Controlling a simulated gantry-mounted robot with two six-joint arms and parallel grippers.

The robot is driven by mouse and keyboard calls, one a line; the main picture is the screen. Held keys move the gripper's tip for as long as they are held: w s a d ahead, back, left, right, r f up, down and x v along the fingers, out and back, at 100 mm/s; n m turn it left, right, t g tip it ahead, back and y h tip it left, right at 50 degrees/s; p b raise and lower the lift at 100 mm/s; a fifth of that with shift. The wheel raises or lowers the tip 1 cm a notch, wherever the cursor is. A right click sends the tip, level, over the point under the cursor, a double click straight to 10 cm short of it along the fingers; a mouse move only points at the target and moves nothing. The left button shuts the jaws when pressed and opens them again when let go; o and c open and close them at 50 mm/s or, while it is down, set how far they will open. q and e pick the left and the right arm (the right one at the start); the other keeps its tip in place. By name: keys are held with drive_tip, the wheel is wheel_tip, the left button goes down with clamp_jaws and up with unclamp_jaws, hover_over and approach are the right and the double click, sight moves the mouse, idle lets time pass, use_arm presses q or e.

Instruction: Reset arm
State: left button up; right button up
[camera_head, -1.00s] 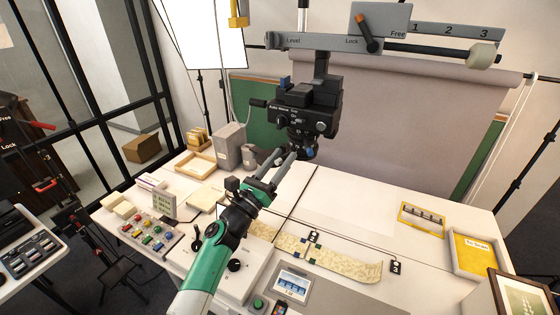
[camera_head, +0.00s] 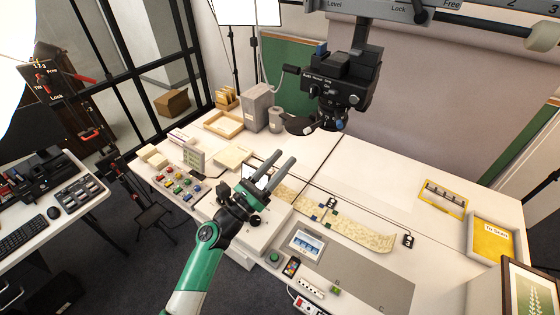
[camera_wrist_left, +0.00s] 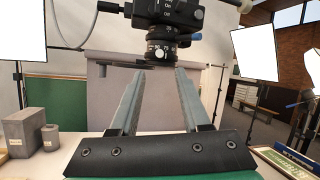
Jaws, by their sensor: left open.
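My left gripper (camera_head: 271,166) is open and empty in the head view, held above the white table (camera_head: 390,164). Its green and white arm comes up from the bottom left. In the left wrist view its two grey fingers (camera_wrist_left: 157,98) stand apart with nothing between them. They point toward the black camera (camera_wrist_left: 170,12), which hangs beyond them. The same black camera (camera_head: 344,85) shows in the head view, above and beyond the fingers. My right gripper is in neither view.
A patterned strip (camera_head: 350,230) lies on the table right of my gripper. A grey box (camera_head: 257,107) and a grey cylinder (camera_head: 277,119) stand at the back left. Coloured buttons (camera_head: 178,183) are at the left. A yellow tray (camera_head: 492,240) is at the right.

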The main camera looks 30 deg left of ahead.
use_arm(q)
drive_tip(key=s+d+r+m+h, duration=0.3)
drive_tip(key=d+r+m+h, duration=0.15)
drive_tip(key=r+m, duration=0.45)
drive_tip(key=s+d+r+m+g+h, duration=0.1)
drive_tip(key=s+d+r+m+h, duration=0.25)
drive_tip(key=d+r+m, duration=0.5)
drive_tip(key=s+d+r+m+h, duration=0.2)
drive_tip(key=s+r+m+h, duration=0.2)
drive_tip(key=r+m, duration=0.55)
drive_tip(key=s+a+r+m+t+y, duration=0.2)
drive_tip(key=s+r+m+t+y, duration=0.2)
drive_tip(key=s+r+m, duration=0.4)
drive_tip(key=a+r+m+t+y, duration=0.1)
drive_tip(key=a+t+y, duration=0.1)
drive_tip(key=a+y, duration=0.4)
drive_tip(key=y, duration=0.4)
drive_tip(key=shift+a+m+y, duration=0.25)
drive_tip(key=shift+m+y, duration=0.05)
drive_tip(key=shift+m, duration=0.1)
